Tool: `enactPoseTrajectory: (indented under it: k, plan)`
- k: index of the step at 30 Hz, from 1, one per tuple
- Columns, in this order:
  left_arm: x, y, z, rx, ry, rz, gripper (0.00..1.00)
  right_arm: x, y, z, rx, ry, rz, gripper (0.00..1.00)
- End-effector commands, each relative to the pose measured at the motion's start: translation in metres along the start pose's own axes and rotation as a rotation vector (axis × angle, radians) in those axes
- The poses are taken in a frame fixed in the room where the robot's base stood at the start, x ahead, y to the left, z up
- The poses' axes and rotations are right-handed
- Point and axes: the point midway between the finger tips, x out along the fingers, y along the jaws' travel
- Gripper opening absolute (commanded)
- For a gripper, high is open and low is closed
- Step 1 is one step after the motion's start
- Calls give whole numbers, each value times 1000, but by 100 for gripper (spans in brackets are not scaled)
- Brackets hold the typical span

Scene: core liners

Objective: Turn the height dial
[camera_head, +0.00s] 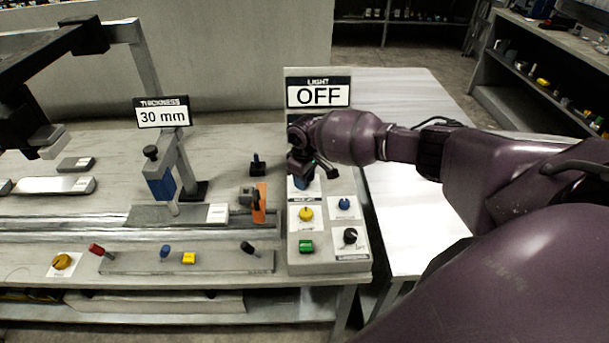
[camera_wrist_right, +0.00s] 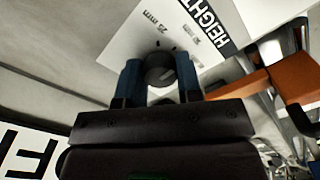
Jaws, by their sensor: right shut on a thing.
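The height dial (camera_wrist_right: 160,68) is a round dark knob with a light pointer mark. It sits on a white plate (camera_wrist_right: 190,22) printed HEIGHT, with "25 mm" and another, less legible mark around it. My right gripper (camera_wrist_right: 158,75) has its blue fingers on either side of the dial, shut on it. In the head view my right gripper (camera_head: 303,180) reaches down to the upper part of the control panel (camera_head: 327,265), and it hides the dial there. My left gripper is not in view.
The panel also carries a yellow knob (camera_head: 306,213), a blue knob (camera_head: 344,203), a green knob (camera_head: 306,246) and a black knob (camera_head: 350,235). A sign (camera_head: 318,96) reading LIGHT OFF stands behind. An orange part (camera_head: 260,203) stands close left. The white table (camera_head: 415,95) at right is clear.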

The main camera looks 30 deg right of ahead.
Motion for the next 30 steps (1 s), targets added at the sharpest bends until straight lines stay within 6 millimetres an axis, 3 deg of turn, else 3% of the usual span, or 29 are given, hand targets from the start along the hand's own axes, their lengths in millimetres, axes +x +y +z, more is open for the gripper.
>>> enactPoseTrajectory:
  k: [7,8,12,23,30]
  plan:
    - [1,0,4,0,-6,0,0,0,0,-1,-1,2,1,9]
    - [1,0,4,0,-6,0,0,0,0,-1,-1,2,1,37]
    - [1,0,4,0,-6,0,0,0,0,-1,-2,1,1,58]
    - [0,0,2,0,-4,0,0,-5,1,0,-2,1,1,58]
    - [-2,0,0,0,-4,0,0,-40,1,-1,-2,3,1,58]
